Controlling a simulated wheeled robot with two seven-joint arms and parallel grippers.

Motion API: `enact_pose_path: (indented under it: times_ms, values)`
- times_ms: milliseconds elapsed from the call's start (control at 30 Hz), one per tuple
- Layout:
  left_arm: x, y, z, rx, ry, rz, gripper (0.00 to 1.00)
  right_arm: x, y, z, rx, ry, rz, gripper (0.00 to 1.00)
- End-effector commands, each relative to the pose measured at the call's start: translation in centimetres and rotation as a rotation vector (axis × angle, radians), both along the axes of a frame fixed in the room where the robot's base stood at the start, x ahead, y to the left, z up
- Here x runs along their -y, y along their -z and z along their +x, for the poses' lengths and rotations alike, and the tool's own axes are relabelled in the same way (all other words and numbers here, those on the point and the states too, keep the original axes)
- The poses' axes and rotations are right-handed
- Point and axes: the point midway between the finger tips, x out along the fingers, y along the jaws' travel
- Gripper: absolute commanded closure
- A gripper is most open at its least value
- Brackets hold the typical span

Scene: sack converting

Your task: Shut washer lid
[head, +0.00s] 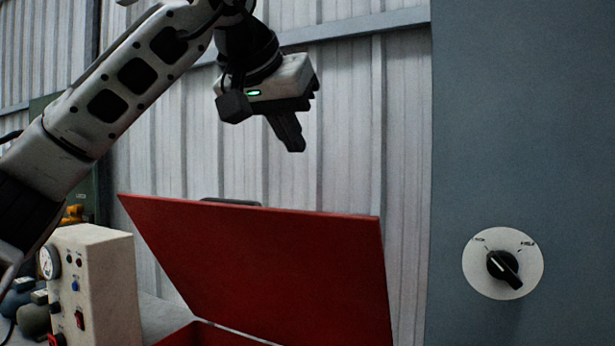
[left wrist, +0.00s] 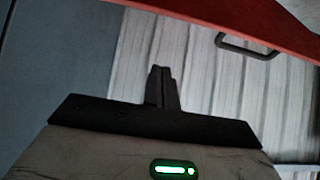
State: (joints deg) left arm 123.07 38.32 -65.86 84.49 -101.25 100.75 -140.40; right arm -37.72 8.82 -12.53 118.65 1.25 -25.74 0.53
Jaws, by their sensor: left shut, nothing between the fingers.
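The washer lid (head: 270,265) is a red panel standing raised and tilted back above a red body (head: 210,335) at the bottom of the head view. A dark handle (head: 231,202) shows just behind its top edge. In the left wrist view the red lid (left wrist: 230,18) crosses the top, with the dark handle (left wrist: 246,45) beneath it. My left gripper (head: 292,145) is shut and empty, above the lid's top edge and apart from it; its fingers (left wrist: 160,72) also show in the left wrist view. My right gripper is not in view.
A beige control box (head: 97,280) with a gauge and buttons stands left of the lid. A grey panel with a rotary knob (head: 503,265) fills the right side. Corrugated wall (head: 340,150) is behind. Air around my left gripper is clear.

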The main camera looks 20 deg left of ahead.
Motion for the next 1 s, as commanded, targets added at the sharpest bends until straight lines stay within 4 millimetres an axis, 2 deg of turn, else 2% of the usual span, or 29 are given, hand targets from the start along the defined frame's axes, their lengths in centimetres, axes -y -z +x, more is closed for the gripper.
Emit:
enact_pose_path:
  times_ms: [167, 500, 700, 1000]
  values:
    - [0.1, 1.7, 1.8, -0.004, -0.001, 0.002, 1.0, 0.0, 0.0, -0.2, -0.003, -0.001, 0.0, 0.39]
    - [0.6, 6.5, 7.2, -0.005, 0.001, -0.001, 1.0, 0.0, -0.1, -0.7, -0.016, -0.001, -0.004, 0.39]
    - [0.4, 7.8, 4.8, 0.001, 0.003, 0.0, 1.0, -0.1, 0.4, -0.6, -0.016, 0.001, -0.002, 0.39]
    - [0.3, 8.4, 3.6, -0.001, 0.002, -0.002, 1.0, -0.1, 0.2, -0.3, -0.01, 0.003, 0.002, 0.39]
